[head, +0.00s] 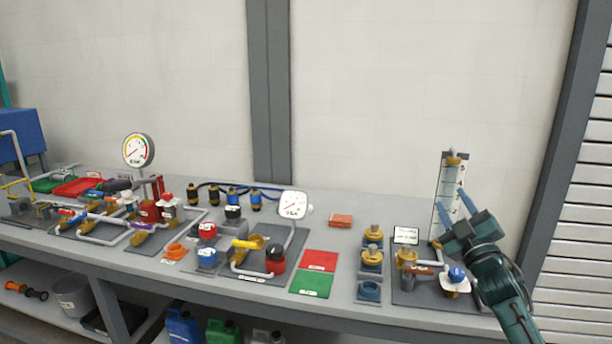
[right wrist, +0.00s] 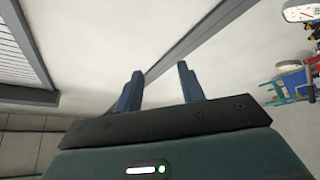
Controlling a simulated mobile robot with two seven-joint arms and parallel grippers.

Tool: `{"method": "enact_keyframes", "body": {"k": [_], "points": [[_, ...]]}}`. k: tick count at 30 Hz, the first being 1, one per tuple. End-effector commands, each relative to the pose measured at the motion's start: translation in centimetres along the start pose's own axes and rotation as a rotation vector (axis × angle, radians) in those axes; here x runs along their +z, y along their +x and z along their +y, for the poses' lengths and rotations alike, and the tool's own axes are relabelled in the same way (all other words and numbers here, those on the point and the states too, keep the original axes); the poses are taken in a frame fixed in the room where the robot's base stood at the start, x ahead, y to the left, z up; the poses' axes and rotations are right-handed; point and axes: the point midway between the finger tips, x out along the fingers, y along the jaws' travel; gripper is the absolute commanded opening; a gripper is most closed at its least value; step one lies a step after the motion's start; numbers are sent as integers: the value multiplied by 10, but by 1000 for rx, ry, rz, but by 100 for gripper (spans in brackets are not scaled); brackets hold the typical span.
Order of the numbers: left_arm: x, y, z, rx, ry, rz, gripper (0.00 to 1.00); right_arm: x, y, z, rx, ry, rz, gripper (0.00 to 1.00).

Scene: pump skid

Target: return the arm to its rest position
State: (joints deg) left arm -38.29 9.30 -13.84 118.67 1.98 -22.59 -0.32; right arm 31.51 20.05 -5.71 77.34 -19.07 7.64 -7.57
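My right gripper (head: 455,208) is raised at the right end of the bench in the head view, in front of the clear sight tube with its scale plate (head: 449,180). Its two blue fingers are apart with nothing between them. The right wrist view also shows the open fingers (right wrist: 160,90), with only wall and floor behind them. The gripper appears above the small rig with a blue-capped valve (head: 456,275), partly covering the view of it. I cannot tell the exact gap to the tube. My left gripper is in neither view.
The long grey bench (head: 340,250) carries a pump skid with a round gauge (head: 138,150), a white gauge (head: 293,205), a red mat (head: 320,260) and a green mat (head: 311,284). Jerrycans stand below. The air above the bench's middle is clear.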

Motion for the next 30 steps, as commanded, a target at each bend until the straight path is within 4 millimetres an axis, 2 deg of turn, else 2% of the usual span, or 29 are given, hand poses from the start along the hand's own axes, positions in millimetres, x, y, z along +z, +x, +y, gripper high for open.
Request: {"method": "enact_keyframes", "body": {"k": [1, 3, 9, 10, 12, 17, 20, 23, 27, 30], "points": [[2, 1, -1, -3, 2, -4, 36, 17, -1, -2, -6, 83, -90, 39], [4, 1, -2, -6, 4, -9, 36, 39, -4, -7, -19, 192, -209, 39], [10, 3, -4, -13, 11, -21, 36, 85, -24, -35, -78, 465, -504, 39], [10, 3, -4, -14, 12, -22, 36, 90, -29, -42, -91, 498, -541, 39], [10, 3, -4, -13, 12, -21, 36, 90, -54, -72, -133, 492, -546, 39], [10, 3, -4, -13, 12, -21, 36, 87, -108, -125, -217, 509, -578, 39], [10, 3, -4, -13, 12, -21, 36, 82, -152, -161, -279, 530, -606, 39], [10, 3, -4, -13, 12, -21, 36, 71, -207, -199, -351, 561, -641, 39], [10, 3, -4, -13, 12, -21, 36, 42, -299, -245, -455, 630, -704, 39], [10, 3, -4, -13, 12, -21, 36, 15, -362, -264, -517, 686, -754, 39]]}}
